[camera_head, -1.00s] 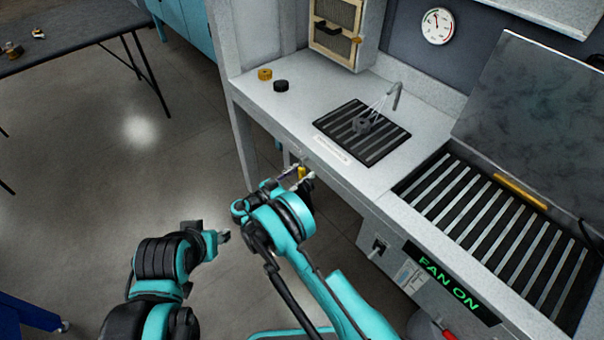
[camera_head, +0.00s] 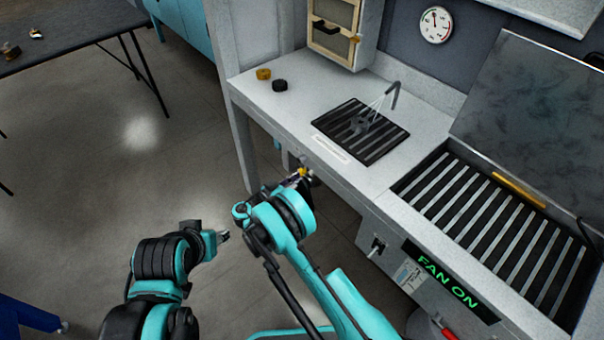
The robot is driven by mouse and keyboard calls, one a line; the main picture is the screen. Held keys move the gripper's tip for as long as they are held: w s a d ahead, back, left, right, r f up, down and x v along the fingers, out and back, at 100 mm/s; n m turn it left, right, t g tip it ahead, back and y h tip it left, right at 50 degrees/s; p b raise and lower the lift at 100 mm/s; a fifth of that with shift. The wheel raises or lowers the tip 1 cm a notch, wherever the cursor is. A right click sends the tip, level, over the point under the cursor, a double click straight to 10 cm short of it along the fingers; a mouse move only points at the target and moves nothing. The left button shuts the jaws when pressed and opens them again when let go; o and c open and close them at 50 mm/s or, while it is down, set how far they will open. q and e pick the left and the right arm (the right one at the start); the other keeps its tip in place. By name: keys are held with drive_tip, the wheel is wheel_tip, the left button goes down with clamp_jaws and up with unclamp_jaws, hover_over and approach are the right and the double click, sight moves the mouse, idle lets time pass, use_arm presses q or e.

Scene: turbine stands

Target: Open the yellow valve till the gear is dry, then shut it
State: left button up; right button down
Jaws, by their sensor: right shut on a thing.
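The yellow valve (camera_head: 302,172) is at the front edge of the grey bench, mostly hidden by my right gripper (camera_head: 297,178), which is shut on it. The gear (camera_head: 359,124) is a small dark grey part on the black slatted grate in the bench top. A thin bent nozzle (camera_head: 394,96) stands behind it, and pale jets run from the nozzle down to the gear. Whether the gear is wet or dry cannot be told. My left gripper (camera_head: 222,236) is over the floor, away from the bench; its fingers are too small to judge.
A yellow ring (camera_head: 264,74) and a black ring (camera_head: 280,86) lie on the bench's left end. A round gauge (camera_head: 436,25) hangs on the wall. A larger slatted bay (camera_head: 500,235) is on the right, above a lit "FAN ON" sign (camera_head: 446,283).

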drive_tip(key=shift+s+d+r+n, duration=0.2)
drive_tip(key=shift+s+r+n, duration=0.1)
drive_tip(key=shift+n, duration=0.55)
drive_tip(key=shift+s+d+r+n, duration=0.2)
drive_tip(key=shift+s+n, duration=0.1)
drive_tip(key=shift+n, duration=0.55)
drive_tip(key=c, duration=1.4)
unclamp_jaws()
drive_tip(key=shift+o, duration=0.2)
drive_tip(key=v, duration=0.7)
drive_tip(key=shift+a, duration=0.15)
drive_tip(key=shift+s, duration=0.15)
